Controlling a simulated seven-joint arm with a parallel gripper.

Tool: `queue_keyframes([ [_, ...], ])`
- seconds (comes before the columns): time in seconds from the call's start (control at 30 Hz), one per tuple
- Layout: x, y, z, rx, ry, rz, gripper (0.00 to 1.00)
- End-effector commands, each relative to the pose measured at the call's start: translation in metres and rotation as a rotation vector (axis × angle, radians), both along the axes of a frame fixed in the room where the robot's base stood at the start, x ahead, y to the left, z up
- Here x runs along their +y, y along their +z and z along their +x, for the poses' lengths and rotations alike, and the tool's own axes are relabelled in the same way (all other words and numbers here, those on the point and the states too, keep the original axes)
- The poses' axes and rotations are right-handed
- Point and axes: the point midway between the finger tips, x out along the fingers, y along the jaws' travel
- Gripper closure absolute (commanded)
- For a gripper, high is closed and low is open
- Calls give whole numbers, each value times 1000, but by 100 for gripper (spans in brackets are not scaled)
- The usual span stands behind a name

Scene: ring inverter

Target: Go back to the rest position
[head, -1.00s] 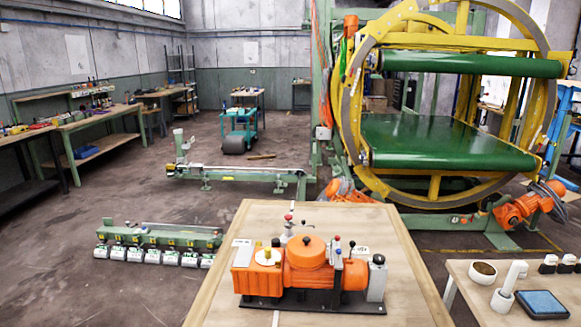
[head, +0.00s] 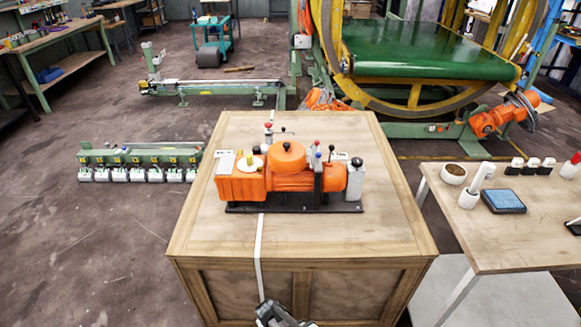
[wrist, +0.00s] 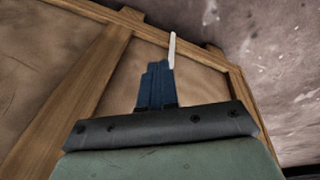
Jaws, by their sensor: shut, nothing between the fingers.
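My gripper (wrist: 159,70) shows in the wrist view with its dark blue fingers together and empty. Behind them is the wooden side of a crate (wrist: 60,55), and a thin white strip (wrist: 172,48) shows just past the fingertips. In the head view, part of my gripper (head: 280,316) shows at the bottom edge, in front of the crate's front face (head: 345,292). Its fingertips are hard to make out there. An orange machine (head: 290,180) on a black base stands on top of the crate, apart from my gripper.
A white strip (head: 259,245) runs down the crate's front. A side table (head: 520,235) at right holds a blue pad (head: 503,201), a bowl (head: 453,174) and small items. A yellow ring machine (head: 410,95) stands behind. The floor at left (head: 80,240) is open.

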Motion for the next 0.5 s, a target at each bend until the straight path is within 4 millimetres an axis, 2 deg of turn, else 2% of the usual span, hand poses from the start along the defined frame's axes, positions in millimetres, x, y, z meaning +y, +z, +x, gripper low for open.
queue_keyframes([
  [0.03,-25,-3,-11,39,-36,-20,100],
  [0.2,-88,-10,-42,169,-150,-69,100],
  [0.5,-173,-10,-113,412,-348,-111,100],
])
